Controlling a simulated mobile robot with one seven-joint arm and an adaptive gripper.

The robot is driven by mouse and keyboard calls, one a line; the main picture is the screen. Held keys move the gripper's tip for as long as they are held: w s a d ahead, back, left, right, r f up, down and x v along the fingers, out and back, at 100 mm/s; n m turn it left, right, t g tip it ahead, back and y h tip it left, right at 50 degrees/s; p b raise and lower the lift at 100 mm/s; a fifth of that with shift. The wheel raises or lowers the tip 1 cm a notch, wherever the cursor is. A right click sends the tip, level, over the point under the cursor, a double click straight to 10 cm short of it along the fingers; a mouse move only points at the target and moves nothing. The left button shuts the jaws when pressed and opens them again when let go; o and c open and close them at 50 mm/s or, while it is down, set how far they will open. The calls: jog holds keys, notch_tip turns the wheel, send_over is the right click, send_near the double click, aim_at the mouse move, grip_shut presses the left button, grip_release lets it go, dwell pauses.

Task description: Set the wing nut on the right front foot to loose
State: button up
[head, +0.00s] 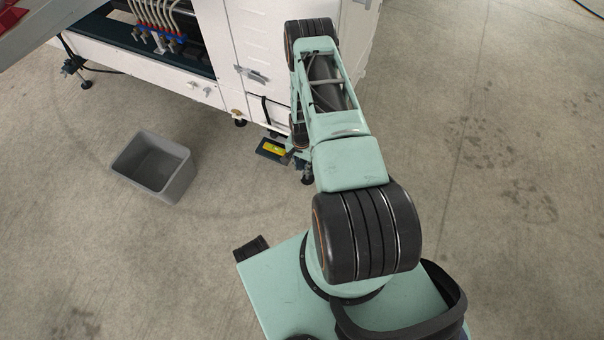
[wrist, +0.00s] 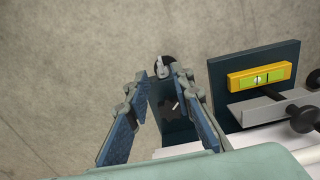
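The right front foot of the white machine (head: 215,45) lies below and beside my arm in the head view, partly hidden by it. In the wrist view, a black round foot pad with a grey metal part (wrist: 162,68) shows just beyond my fingertips. A small pale piece (wrist: 176,105) shows between the fingers against a dark panel; I cannot tell whether it is the wing nut or how it is set. My gripper (wrist: 156,82) is open, its two fingers on either side of this area. No grip on anything shows.
A dark blue plate with a yellow spirit level (wrist: 260,76) stands right of my fingers, beside a black knob (wrist: 304,119). The level also shows in the head view (head: 273,149). A grey open bin (head: 178,187) stands on the floor at left. The floor at right is clear.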

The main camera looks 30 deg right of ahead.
aim_at(302, 172)
notch_tip(302, 172, down, 6)
jog(key=shift+r+b, duration=0.15)
jog(key=shift+b, duration=0.6)
jog(key=shift+c, duration=0.7)
grip_shut()
